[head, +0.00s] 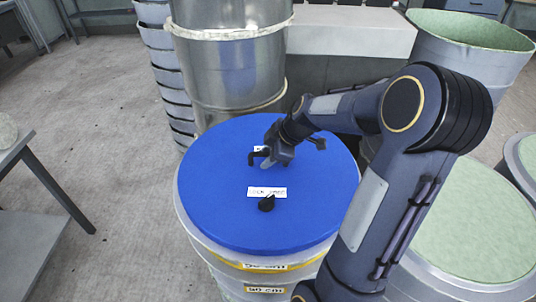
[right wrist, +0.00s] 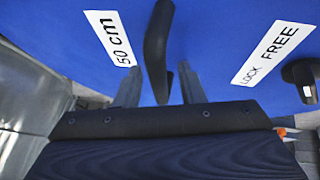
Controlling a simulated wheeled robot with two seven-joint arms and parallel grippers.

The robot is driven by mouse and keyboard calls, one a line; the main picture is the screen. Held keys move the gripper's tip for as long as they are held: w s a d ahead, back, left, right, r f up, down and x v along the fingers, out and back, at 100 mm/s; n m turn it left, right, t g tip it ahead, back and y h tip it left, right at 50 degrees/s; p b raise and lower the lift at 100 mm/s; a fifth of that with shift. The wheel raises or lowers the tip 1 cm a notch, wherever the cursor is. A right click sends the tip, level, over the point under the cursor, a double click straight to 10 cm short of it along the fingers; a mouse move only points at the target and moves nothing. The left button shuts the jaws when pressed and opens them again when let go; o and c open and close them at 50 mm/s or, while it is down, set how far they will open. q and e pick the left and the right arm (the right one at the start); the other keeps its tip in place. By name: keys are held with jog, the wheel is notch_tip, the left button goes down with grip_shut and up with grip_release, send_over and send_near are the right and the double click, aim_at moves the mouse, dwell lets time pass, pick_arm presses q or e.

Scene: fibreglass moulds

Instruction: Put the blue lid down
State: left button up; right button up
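The blue lid (head: 215,195) lies flat on top of a round pale mould (head: 240,272) with "50 cm" labels; I see no gap between them. The lid carries a black handle (head: 254,158), a black knob (head: 266,204) and white labels, one reading "LOCK FREE" in the right wrist view. My right gripper (head: 279,160) is over the handle near the far side of the lid. In the right wrist view its fingers (right wrist: 158,72) stand either side of the handle (right wrist: 156,40), with blue showing between them and it. My left gripper is not in view.
A tall metal cylinder (head: 228,65) stands right behind the lid. Green-topped moulds stand at right (head: 470,225) and back right (head: 475,28). A grey block (head: 350,32) is behind. A grey table (head: 25,215) is at left, with clear floor (head: 110,110) between.

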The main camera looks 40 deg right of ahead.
jog(key=v, duration=1.2)
jog(key=s+a+f+m, duration=0.2)
jog(key=s+a+m, duration=0.4)
jog(key=a, duration=0.3)
jog(key=s+a+f+m+y, duration=0.1)
jog(key=s+a+f+m, duration=0.2)
jog(key=s+a+m, duration=0.3)
jog(key=s+a, duration=0.3)
jog(key=a, duration=0.1)
jog(key=shift+a, duration=0.25)
jog(key=shift+s, duration=0.1)
